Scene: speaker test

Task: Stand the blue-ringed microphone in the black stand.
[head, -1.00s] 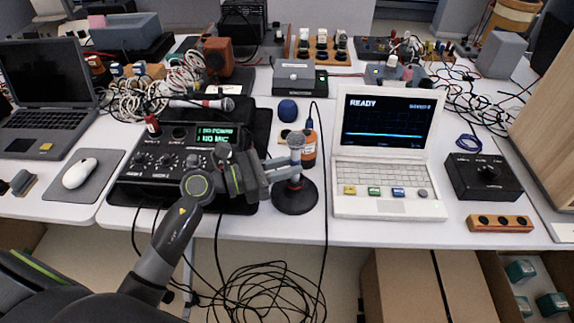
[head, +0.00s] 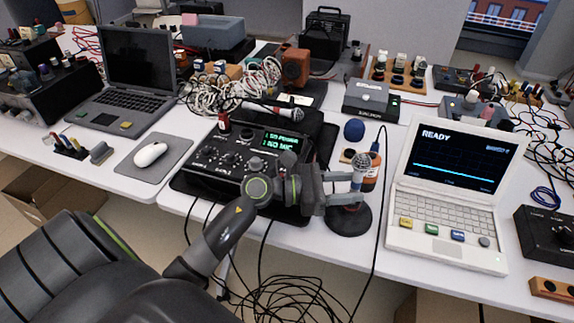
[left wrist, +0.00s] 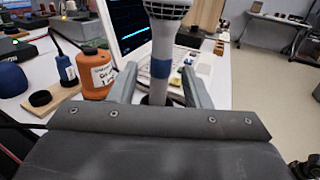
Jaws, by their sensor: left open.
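The blue-ringed microphone (head: 360,164) is upright above the round base of the black stand (head: 349,223). In the left wrist view the microphone (left wrist: 160,68) rises between the fingers, its blue band at finger height. My left gripper (head: 347,194) is open, with a finger on either side of the microphone, at the front edge of the table. In the left wrist view the gripper (left wrist: 158,88) shows small gaps beside the shaft. The lower end of the microphone is mostly hidden by my gripper, so its seating cannot be told. My right gripper is not in view.
A mixer (head: 245,160) with a lit "NO MIC" display is left of the stand. A white laptop (head: 440,225) is to the right. An orange bottle (head: 372,178) and blue ball (head: 354,130) stand behind. Another microphone (head: 272,110) lies on a black case. Cables hang in front.

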